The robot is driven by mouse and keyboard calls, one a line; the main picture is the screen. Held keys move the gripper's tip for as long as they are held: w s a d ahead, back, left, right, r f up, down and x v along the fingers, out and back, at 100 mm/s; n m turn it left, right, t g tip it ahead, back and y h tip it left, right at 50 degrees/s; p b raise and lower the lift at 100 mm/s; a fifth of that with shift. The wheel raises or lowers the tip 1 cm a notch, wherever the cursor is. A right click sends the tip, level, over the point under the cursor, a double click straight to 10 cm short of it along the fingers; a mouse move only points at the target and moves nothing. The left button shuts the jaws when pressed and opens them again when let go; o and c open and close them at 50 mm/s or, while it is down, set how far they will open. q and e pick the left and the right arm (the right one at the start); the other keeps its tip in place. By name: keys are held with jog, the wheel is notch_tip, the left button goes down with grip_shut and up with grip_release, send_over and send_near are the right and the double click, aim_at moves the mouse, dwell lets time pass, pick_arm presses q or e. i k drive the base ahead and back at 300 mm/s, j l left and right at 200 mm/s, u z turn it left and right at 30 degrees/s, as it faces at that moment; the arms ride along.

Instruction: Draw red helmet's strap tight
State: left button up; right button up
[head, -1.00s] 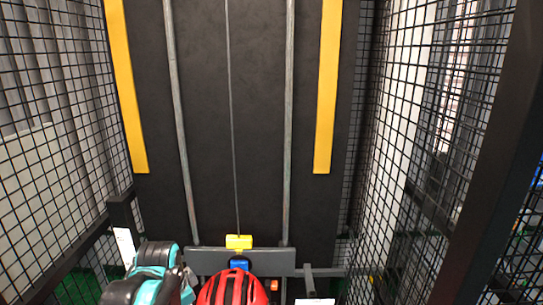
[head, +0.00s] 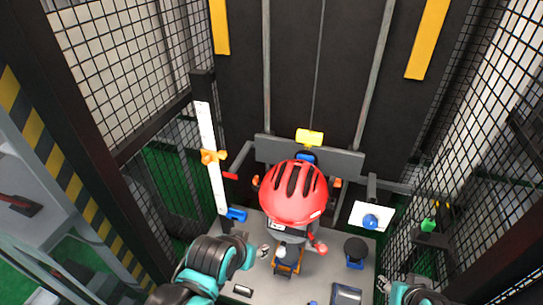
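The red helmet (head: 293,190) with dark vents sits in the middle of the head view, in front of the dark tower back plate. Under its front edge is a dark grey form on an orange and black stand (head: 288,262). A small red piece (head: 319,247) hangs at the lower right of the helmet; I cannot tell if it belongs to the strap. The strap itself is not clearly visible. My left gripper (head: 264,251) is left of the stand, apart from the helmet. My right gripper (head: 384,284) is at the lower right, small and partly cut off. Neither gripper's opening can be made out.
A white upright scale (head: 212,160) with an orange slider (head: 213,156) stands left. A yellow block (head: 309,137) is above the helmet. A white plate with a blue ball (head: 371,221) and a dark round knob (head: 356,247) are right. Mesh cage walls enclose both sides.

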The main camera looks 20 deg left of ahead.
aim_at(338, 182)
jog(key=k+l+u, duration=0.1)
jog(key=k, duration=0.2)
jog(key=k+l+u, duration=0.4)
jog(key=k+l, duration=0.5)
jog(key=l, duration=0.15)
